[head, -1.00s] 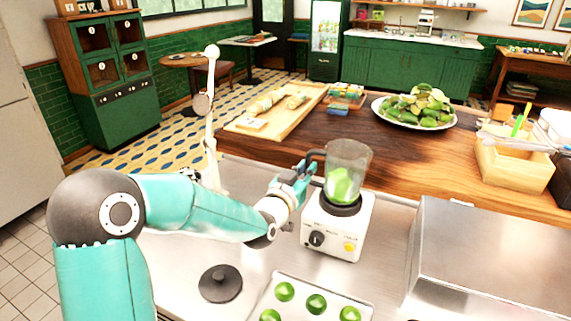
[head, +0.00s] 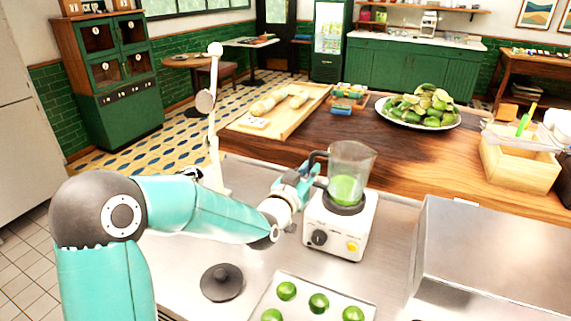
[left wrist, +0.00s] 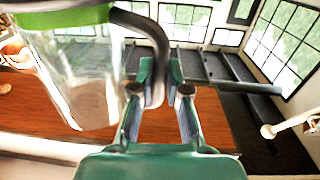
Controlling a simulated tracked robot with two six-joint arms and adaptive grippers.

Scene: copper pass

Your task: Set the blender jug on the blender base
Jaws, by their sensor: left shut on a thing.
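The blender jug (head: 352,162) is clear with green contents in its lower part and a dark handle. It stands upright over the white blender base (head: 338,228), its bottom at the dark collar on top. I cannot tell whether it is fully seated. My left gripper (head: 312,180) is at the jug's left side, shut on the handle. In the left wrist view the handle (left wrist: 150,45) passes between the fingers (left wrist: 160,105), and the jug (left wrist: 75,80) shows at left with its green contents at the top. My right gripper is not in view.
A dark round lid (head: 222,282) and a tray with several limes (head: 318,303) lie in front on the steel counter. A steel box (head: 490,255) stands right of the base. Behind are a wooden board (head: 275,108), a plate of limes (head: 418,108) and a wooden crate (head: 520,165).

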